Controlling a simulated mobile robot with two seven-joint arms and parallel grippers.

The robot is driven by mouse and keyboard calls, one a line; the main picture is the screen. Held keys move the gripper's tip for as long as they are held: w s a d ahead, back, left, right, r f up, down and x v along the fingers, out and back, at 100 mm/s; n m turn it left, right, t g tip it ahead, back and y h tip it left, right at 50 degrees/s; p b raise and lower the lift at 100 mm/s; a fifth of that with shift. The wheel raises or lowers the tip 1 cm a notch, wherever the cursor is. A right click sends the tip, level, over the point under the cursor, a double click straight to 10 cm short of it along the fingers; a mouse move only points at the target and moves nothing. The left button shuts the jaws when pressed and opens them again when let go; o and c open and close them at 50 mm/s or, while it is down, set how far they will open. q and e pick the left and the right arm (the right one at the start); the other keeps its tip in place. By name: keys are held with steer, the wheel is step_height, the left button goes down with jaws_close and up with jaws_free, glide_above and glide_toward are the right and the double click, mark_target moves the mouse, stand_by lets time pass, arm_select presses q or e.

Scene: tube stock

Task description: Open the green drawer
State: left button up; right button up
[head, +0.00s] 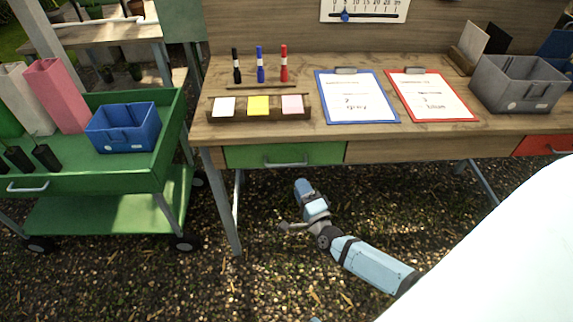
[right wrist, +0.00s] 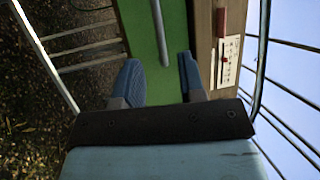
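The green drawer (head: 240,155) sits under the left part of the wooden desk and looks shut, its front flush with the desk edge. Its grey bar handle (head: 286,163) runs along the front. My right gripper (head: 303,187) is just below and in front of the drawer. In the right wrist view, my right gripper (right wrist: 160,75) is open and empty, its two blue fingertips apart. The green drawer front (right wrist: 178,25) shows beyond them, and the handle (right wrist: 161,35) lies ahead of the gap, not between the fingertips. My left gripper is not in view.
The wooden desk (head: 400,146) carries markers, sticky notes, two clipboards (head: 346,97) and a grey bin (head: 517,85). A red drawer (head: 545,144) is at the desk's right. A green cart (head: 100,180) with a blue bin (head: 122,130) stands left. The ground before the desk is clear.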

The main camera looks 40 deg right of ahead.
mark_target(287, 165)
steer(key=x, duration=0.9)
steer(key=shift+w, duration=0.35)
jaws_close()
